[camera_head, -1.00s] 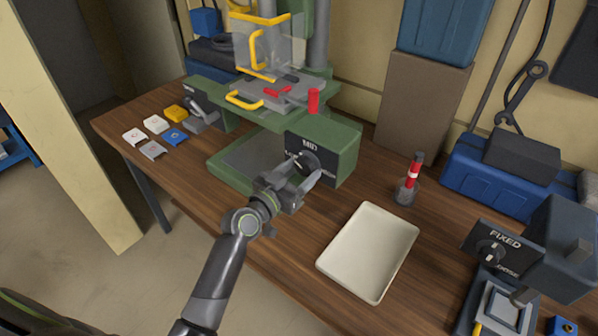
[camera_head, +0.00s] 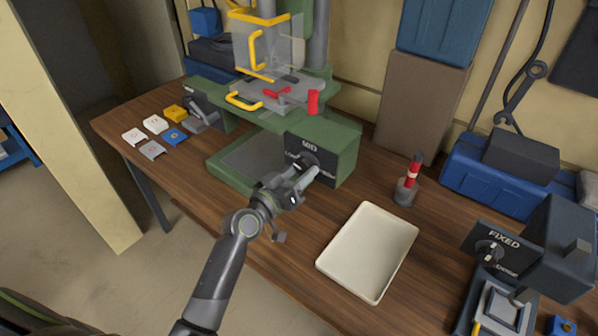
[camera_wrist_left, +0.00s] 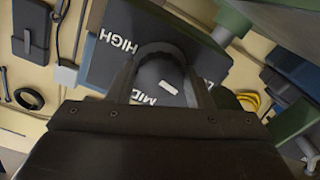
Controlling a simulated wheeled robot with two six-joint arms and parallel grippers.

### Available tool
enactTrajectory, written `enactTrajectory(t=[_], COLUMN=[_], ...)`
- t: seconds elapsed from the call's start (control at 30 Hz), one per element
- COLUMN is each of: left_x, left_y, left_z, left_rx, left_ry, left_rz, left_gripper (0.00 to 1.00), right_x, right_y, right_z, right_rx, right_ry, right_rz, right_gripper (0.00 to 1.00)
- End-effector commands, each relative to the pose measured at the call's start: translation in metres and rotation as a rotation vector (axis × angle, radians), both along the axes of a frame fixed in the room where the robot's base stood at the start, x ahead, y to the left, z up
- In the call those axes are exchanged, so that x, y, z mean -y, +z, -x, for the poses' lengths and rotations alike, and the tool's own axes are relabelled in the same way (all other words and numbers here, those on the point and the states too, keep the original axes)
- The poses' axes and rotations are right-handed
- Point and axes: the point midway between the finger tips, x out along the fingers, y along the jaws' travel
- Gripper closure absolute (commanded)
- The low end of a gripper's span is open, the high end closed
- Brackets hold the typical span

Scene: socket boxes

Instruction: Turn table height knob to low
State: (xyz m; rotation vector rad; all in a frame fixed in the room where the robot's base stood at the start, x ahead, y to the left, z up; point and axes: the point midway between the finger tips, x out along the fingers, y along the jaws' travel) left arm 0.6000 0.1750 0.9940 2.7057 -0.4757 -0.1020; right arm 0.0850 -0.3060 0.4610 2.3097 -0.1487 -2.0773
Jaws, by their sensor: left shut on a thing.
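The table height knob (camera_head: 309,161) is a dark round knob on the black front panel of the green press (camera_head: 345,140). The word MID shows above it in the head view, with smaller lettering on either side. In the left wrist view the knob (camera_wrist_left: 165,82) has a short white mark, and HIGH and MID can be read on the panel (camera_wrist_left: 108,55). My left gripper (camera_head: 308,172) reaches the panel and is shut on the knob, with a finger on each side of it. My right gripper is not in view.
A cream tray (camera_head: 368,252) lies in front of the press on the wooden table. A grey box marked FIXED (camera_head: 505,255) is at right. Several small tiles (camera_head: 152,149) lie at far left.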

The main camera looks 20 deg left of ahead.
Motion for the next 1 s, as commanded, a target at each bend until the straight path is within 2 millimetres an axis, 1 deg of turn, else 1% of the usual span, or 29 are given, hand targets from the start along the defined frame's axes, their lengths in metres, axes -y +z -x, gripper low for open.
enactTrajectory(t=[0.03,0.2,0.5,0.7,1.0], left_x=[0.0001,0.0006,0.0011,0.0012,0.0014], left_y=[0.003,0.0042,0.0066,0.0081,0.0097], left_z=[-0.0003,-0.0003,-0.0006,-0.0009,-0.0013], left_rx=[-0.008,-0.05,-0.096,-0.107,-0.106], left_ry=[0.001,0.001,0.002,0.002,0.001], left_rz=[0.037,0.156,0.3,0.34,0.349], left_gripper=[0.76,0.76,0.76,0.76,0.76], right_x=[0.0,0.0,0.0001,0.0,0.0], right_y=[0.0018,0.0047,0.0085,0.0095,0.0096], right_z=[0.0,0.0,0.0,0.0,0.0], right_rx=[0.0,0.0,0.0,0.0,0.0], right_ry=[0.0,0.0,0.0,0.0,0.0], right_rz=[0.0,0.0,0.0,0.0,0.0], right_gripper=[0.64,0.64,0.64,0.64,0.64])
